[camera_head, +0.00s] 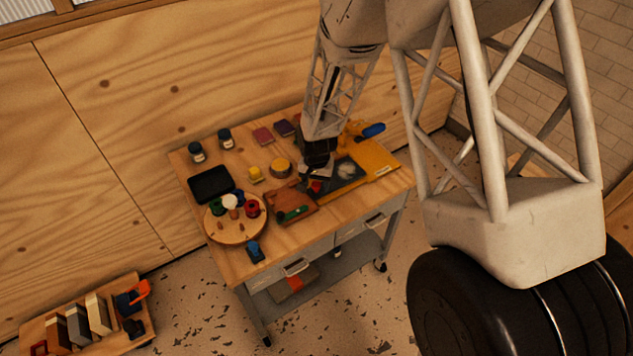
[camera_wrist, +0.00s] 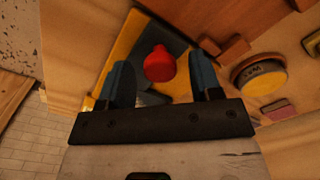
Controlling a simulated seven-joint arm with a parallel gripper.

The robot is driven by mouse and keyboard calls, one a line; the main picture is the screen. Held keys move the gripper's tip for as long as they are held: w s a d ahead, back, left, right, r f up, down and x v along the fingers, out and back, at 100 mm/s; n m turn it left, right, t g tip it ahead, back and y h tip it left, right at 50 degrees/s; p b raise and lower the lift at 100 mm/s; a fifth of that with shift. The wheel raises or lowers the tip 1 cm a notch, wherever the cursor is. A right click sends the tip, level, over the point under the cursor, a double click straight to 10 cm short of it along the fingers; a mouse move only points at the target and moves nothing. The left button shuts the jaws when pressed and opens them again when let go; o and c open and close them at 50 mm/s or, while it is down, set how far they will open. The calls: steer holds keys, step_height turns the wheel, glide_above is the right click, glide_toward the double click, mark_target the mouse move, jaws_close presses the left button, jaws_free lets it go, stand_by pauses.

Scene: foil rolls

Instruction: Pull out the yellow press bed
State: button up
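The yellow press bed (camera_head: 380,157) lies flat at the right end of the workbench, with a dark plate (camera_head: 345,172) on it. In the wrist view the bed's yellow surface (camera_wrist: 120,48) shows on the left, beside the dark plate. A red round knob (camera_wrist: 160,65) appears between my fingers, with a gap on each side; it also shows in the head view (camera_head: 315,187). My gripper (camera_wrist: 160,72) is open and empty, pointing down over the press. The fingers and wrist hide part of the bed, and I cannot tell their exact height above it.
A brown wooden block (camera_head: 290,205) with a green-handled tool lies left of the press. A blue-handled tool (camera_head: 373,130) lies behind the bed.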

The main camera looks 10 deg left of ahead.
steer(key=shift+r, duration=3.9)
steer(key=shift+d+r, duration=0.3)
steer(key=shift+r, duration=0.05)
steer(key=s+d+r+t, duration=0.1)
steer(key=s+d+r, duration=0.4)
steer(key=d+r, duration=0.45)
steer(key=s+d+r, duration=0.4)
steer(key=d+r, duration=0.5)
steer(key=r, duration=0.1)
steer(key=s+d+r, duration=0.3)
steer(key=s+d, duration=0.1)
steer(key=s, duration=0.3)
steer(key=s+d+r+t, duration=0.1)
steer(key=s+d+r, duration=0.2)
steer(key=s+d, duration=0.2)
steer(key=s+d+r, duration=0.3)
steer(key=s+d, duration=0.2)
steer(key=s, duration=0.5)
steer(key=shift+s+d+t, duration=0.2)
steer(key=shift+s+t, duration=0.05)
steer(key=shift+t, duration=0.05)
